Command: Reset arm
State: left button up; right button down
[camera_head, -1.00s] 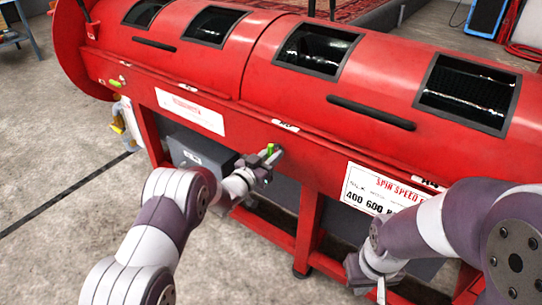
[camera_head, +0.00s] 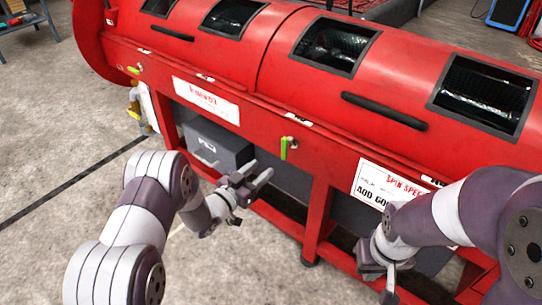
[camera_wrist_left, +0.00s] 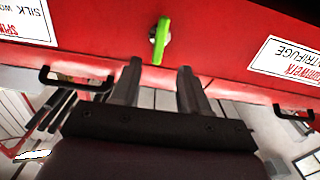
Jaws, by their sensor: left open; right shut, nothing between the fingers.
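My left gripper (camera_head: 256,180) is open and empty in the head view, a little in front of the red machine (camera_head: 250,82) and apart from it. A small green lever (camera_head: 284,148) sits on the machine's front rail, up and to the right of that gripper, pointing down. In the left wrist view the green lever (camera_wrist_left: 159,40) shows beyond the two spread fingers (camera_wrist_left: 158,85), with nothing between them. My right gripper (camera_head: 388,290) is at the lower right, low in front of the machine, shut and empty.
The machine has dark windows and black handles (camera_head: 385,110) on its drum. A grey box (camera_head: 216,142) sits beneath its left part. White labels (camera_head: 205,98) are on the front. Concrete floor (camera_head: 60,160) at the left is clear.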

pick_arm(q)
jog(key=shift+s+a, duration=0.25)
jog(key=shift+s, duration=0.1)
